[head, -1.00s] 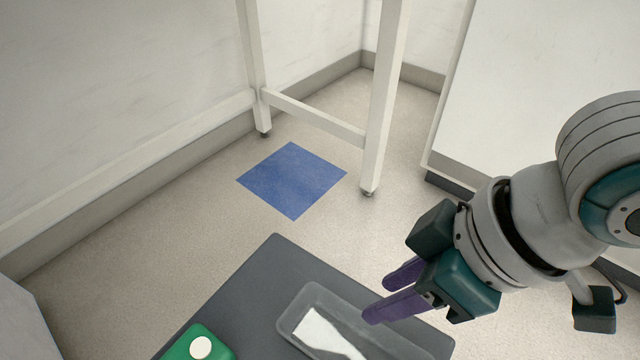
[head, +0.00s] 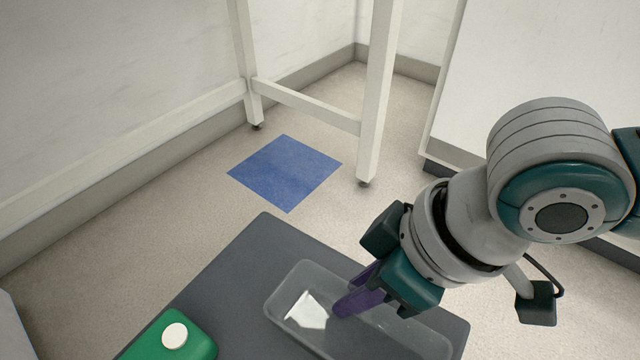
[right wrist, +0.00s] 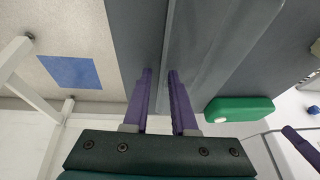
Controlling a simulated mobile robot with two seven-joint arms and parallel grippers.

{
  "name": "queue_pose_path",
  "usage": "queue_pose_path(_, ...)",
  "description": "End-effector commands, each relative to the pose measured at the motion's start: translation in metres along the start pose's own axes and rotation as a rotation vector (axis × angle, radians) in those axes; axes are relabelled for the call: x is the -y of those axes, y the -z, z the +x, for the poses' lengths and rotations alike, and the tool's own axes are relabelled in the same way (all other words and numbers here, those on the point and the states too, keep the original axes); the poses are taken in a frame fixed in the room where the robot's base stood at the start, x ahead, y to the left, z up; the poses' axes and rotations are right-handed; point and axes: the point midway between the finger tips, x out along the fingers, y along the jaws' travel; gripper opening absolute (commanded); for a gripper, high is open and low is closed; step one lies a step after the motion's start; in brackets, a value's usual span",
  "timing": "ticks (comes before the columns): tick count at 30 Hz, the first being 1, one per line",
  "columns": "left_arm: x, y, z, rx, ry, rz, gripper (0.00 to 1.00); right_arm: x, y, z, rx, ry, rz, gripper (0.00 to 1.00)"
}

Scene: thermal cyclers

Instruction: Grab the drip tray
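The drip tray (head: 345,338) is a translucent grey, shallow tray with a white patch inside. It lies on a dark grey platform at the bottom of the head view and also shows in the right wrist view (right wrist: 212,45). My right gripper (head: 342,308) points down at the tray, its purple fingers overlapping the tray in the head view. In the right wrist view its fingers (right wrist: 160,72) are apart, with the tray's edge between or just below them; contact cannot be told. A purple finger of my left gripper (right wrist: 292,134) shows at the right wrist view's lower right.
A green box with a white cap (head: 190,338) sits beside the tray on the dark platform (head: 235,265). A blue floor square (head: 285,173) lies near a white table leg (head: 375,110). A white cabinet (head: 490,80) stands at the right.

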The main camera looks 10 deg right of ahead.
Motion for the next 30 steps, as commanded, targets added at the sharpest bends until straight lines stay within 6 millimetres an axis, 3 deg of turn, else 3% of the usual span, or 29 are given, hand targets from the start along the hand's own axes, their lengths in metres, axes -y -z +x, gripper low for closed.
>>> queue_pose_path(1,0.0000,0.0001,0.0000,0.000,0.000,0.000,0.00,0.0000,-0.0002,0.0000,0.000,0.000,0.000,0.19)
queue_pose_path(6,0.0001,0.0002,0.0000,-0.001,0.000,0.000,0.00,0.0000,-0.0003,0.0000,0.000,0.000,0.000,0.00)
queue_pose_path(30,0.0002,0.0005,0.0000,-0.001,0.000,0.000,0.00,-0.0001,-0.0004,0.0001,0.001,0.000,0.000,0.00)
